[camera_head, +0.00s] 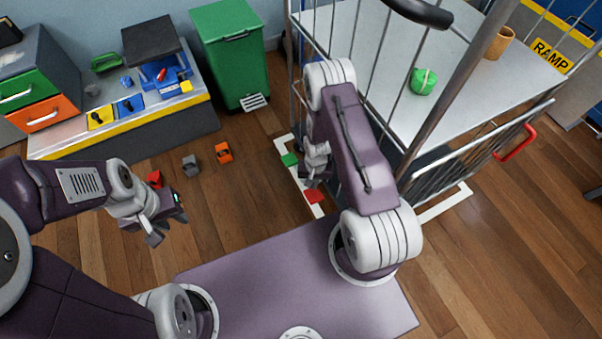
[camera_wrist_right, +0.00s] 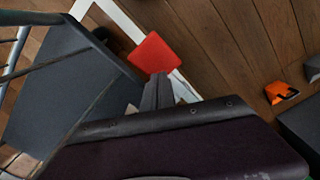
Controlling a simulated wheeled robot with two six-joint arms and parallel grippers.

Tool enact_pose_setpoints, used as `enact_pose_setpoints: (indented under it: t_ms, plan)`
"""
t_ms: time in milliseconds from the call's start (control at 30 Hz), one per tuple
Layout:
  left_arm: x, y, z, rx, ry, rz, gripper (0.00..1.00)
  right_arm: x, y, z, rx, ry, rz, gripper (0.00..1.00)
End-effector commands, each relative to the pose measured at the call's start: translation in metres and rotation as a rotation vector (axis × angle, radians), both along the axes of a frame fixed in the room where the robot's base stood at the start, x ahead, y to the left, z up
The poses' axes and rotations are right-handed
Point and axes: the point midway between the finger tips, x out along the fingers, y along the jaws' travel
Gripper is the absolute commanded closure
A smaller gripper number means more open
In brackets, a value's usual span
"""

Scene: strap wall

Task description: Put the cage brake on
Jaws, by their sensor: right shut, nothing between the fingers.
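The roll cage (camera_head: 440,75) stands at the right, with a flat grey shelf and metal bars. At its near left foot are a green pedal (camera_head: 289,159) and a red pedal (camera_head: 313,196), beside white floor marking. The red pedal (camera_wrist_right: 153,53) also shows in the right wrist view, just beyond my fingertips. My right gripper (camera_head: 312,181) is shut and empty, between the pedals and my arm; its fingers show in the right wrist view (camera_wrist_right: 158,80). I cannot tell whether they touch the red pedal. My left gripper (camera_head: 168,222) is open and empty over the floor, far from the cage.
Small red, grey and orange blocks (camera_head: 223,152) lie on the floor at left. A green bin (camera_head: 232,50) and a low workbench (camera_head: 130,120) stand behind. A green ball-like item (camera_head: 423,82) and a brown cup (camera_head: 499,43) are on the cage shelf. A red handle (camera_head: 516,143) is at its side.

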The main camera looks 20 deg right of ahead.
Motion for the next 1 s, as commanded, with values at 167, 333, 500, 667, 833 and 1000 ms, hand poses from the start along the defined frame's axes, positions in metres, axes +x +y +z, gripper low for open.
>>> enact_pose_setpoints:
  t_ms: [167, 333, 500, 667, 833, 1000]
  plan:
    - [0.000, 0.000, 0.000, 0.000, 0.000, 0.000, 0.69, 0.000, 0.000, -0.001, 0.000, 0.000, 0.000, 1.00]
    - [0.000, 0.000, -0.003, 0.000, 0.000, 0.000, 0.69, 0.000, 0.000, -0.003, 0.000, 0.000, 0.000, 1.00]
    - [0.000, 0.000, -0.005, 0.000, 0.000, 0.000, 0.69, 0.000, 0.000, -0.006, 0.000, 0.000, 0.000, 1.00]
    - [0.000, 0.000, -0.007, 0.000, 0.000, 0.000, 0.69, 0.000, 0.000, -0.008, 0.000, 0.000, 0.000, 1.00]
    - [0.000, 0.000, -0.009, 0.000, 0.000, 0.000, 0.69, 0.000, 0.000, -0.011, 0.000, 0.000, 0.000, 1.00]
    - [0.000, 0.000, -0.011, 0.000, 0.000, 0.000, 0.69, 0.000, 0.000, -0.013, 0.000, 0.000, 0.000, 1.00]
